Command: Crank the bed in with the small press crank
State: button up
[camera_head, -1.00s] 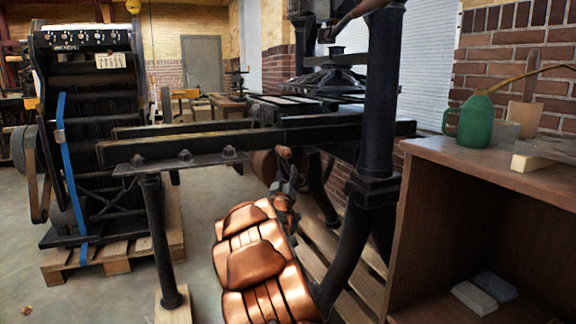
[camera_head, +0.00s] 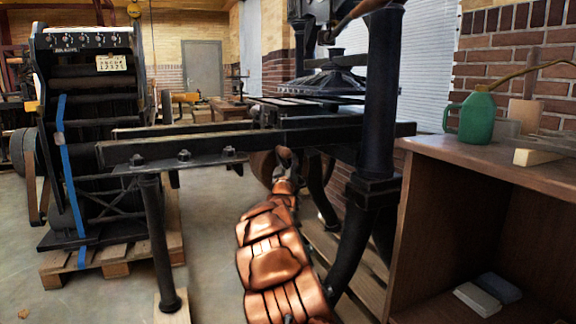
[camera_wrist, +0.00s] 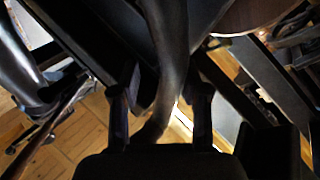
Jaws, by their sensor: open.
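The black hand press has long bed rails (camera_head: 220,142) at left and a dark pillar (camera_head: 380,90) at right. My copper-coloured arm reaches up from the bottom to the underside of the rails. My gripper (camera_head: 286,160) is beside the dark brown drum (camera_head: 262,165) under the bed. In the wrist view my gripper (camera_wrist: 163,98) is open, with a finger on each side of a dark curved bar, which looks like the small press crank (camera_wrist: 168,50). The bar runs between the fingers; I cannot tell whether they touch it. The crank is hidden behind my gripper in the head view.
A brown open cabinet (camera_head: 480,165) stands close at right, with a green can (camera_head: 477,118) on top. The press's front leg (camera_head: 155,240) stands left of my arm. A larger black machine (camera_head: 95,120) on a pallet is at far left. Floor between is clear.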

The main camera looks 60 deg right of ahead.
jog(key=shift+d, duration=0.1)
grip_shut()
dwell(0.4)
dwell(0.3)
